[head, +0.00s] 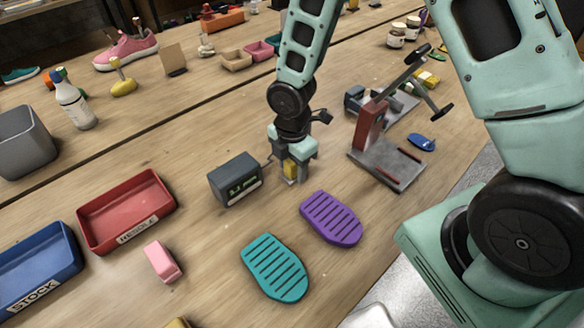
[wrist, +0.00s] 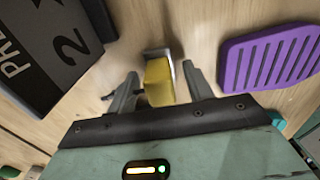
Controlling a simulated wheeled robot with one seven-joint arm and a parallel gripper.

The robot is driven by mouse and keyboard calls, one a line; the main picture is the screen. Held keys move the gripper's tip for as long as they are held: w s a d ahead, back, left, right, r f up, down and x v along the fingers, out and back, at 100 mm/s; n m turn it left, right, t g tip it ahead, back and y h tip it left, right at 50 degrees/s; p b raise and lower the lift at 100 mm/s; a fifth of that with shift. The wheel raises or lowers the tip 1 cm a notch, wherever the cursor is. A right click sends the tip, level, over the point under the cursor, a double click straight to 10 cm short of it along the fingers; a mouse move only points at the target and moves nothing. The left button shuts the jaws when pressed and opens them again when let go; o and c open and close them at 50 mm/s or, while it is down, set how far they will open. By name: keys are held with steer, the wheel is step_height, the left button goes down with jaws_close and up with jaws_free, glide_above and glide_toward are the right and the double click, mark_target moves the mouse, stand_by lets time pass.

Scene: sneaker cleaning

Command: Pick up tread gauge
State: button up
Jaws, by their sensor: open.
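The likely tread gauge (wrist: 158,84), a small yellow block with a grey metal end, shows in the wrist view between my two fingers. My gripper (wrist: 161,78) is open around it, with a finger on each side and gaps visible, wider on the right. In the head view the yellow piece (head: 290,170) shows low at my gripper (head: 291,174), near the table. My gripper partly hides it there, and I cannot tell whether it touches the fingers.
A dark display box (head: 236,180) stands close on the left. A purple ridged sole (head: 331,218) lies close on the right, a teal one (head: 274,267) in front. A grey and red stand (head: 388,165) is to the right. A red tray (head: 125,211) is at left.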

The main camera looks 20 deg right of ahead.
steer(key=shift+f, duration=0.15)
jaws_close()
step_height(320, 180, up, 8)
steer(key=shift+r, duration=0.6)
steer(key=shift+r+b, duration=0.35)
steer(key=shift+b, duration=0.6)
